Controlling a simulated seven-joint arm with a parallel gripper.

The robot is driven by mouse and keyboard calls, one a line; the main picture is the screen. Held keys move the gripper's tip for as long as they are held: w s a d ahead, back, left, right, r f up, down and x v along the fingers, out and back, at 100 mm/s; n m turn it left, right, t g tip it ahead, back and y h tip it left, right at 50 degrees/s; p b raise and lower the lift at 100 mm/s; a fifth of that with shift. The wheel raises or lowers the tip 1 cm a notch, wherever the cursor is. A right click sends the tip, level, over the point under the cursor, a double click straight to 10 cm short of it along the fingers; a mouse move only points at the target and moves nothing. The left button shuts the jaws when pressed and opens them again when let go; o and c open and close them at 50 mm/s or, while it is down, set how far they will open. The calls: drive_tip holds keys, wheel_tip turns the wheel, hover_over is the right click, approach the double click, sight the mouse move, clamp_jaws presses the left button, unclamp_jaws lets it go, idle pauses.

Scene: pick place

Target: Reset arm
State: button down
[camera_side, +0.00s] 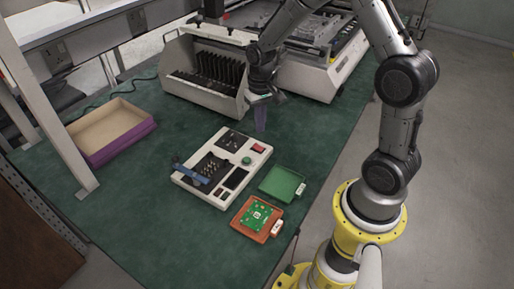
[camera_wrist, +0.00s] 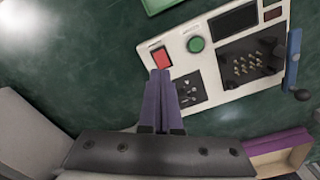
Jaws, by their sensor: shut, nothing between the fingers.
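My gripper (camera_side: 261,118) hangs above the green table, near the far right corner of the white test fixture (camera_side: 189,181). In the wrist view its purple fingers (camera_wrist: 161,78) are together with nothing between them. The fixture has a red button, a green button and a blue lever at its left side. It also shows in the wrist view (camera_wrist: 217,100), with the red button just beyond my fingertips in the picture.
An orange tray (camera_side: 239,229) holds a green circuit board (camera_side: 255,213). An empty green tray (camera_side: 270,193) lies beside it. A purple-sided box (camera_side: 148,129) is at the left. Bare table lies between box and fixture.

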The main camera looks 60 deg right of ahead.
drive_tip(key=s+a+r+n+t, duration=0.1)
drive_tip(key=a+r+t, duration=0.15)
drive_tip(key=r, duration=0.55)
drive_tip(key=s+a+r+n+t, duration=0.1)
drive_tip(key=s+a+r+t, duration=0.15)
drive_tip(key=r, duration=0.65)
drive_tip(key=s+a+r+n+t, duration=0.1)
drive_tip(key=s+a+r, duration=0.1)
drive_tip(key=s, duration=0.2)
drive_tip(key=s+a+r+n, duration=0.1)
drive_tip(key=s+a+r, duration=0.1)
drive_tip(key=s+r, duration=0.15)
drive_tip(key=s+f+n, duration=0.2)
drive_tip(key=s+f, duration=0.1)
drive_tip(key=s, duration=0.5)
drive_tip(key=shift+s+a+f, duration=0.25)
drive_tip(key=shift+s+a, duration=0.1)
drive_tip(key=shift+a, duration=0.1)
